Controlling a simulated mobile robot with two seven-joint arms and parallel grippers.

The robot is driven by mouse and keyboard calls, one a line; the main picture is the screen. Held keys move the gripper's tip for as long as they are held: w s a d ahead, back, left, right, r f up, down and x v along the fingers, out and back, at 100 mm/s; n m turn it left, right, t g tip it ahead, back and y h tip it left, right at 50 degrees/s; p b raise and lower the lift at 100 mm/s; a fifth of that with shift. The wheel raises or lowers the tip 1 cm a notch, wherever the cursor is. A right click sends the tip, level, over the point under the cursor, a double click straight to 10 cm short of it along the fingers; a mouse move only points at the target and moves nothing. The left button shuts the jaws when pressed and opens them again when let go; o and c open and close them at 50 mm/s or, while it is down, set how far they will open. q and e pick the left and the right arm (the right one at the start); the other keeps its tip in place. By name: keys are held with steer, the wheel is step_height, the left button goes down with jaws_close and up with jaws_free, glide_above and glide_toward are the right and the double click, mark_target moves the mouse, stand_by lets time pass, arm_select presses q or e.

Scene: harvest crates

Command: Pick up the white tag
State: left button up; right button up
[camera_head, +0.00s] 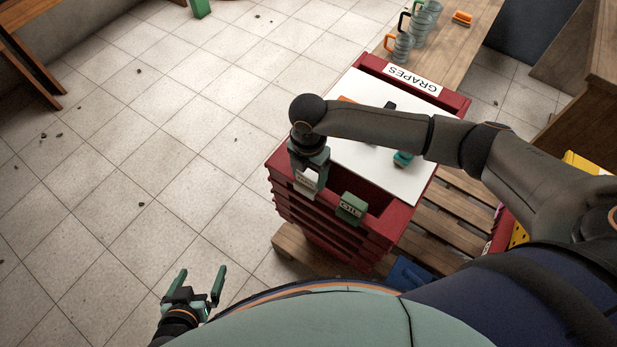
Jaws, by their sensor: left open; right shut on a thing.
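A small white tag (306,183) with dark lettering is between the fingers of my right gripper (309,177). That gripper is shut on it, at the near left edge of the red crate (318,232). The fingers and wrist hide part of the tag, and I cannot tell if it touches the crate. My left gripper (196,286) is open and empty, low over the tiled floor at the lower left, well apart from the crate.
A white board (365,152) lies on the crate with a teal item (403,158). A "GRAPES" sign (413,79) is at the back. A wooden pallet (447,222) is below. Floor at left is mostly clear.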

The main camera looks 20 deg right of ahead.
steer(key=shift+c, duration=1.1)
steer(key=shift+r, duration=0.1)
steer(key=shift+r, duration=0.55)
steer(key=s+d+r, duration=0.1)
steer(key=s+r, duration=1)
steer(key=s, duration=0.3)
steer(key=shift+r+b, duration=0.35)
steer(key=shift+b, duration=0.1)
steer(key=shift+w+d, duration=0.1)
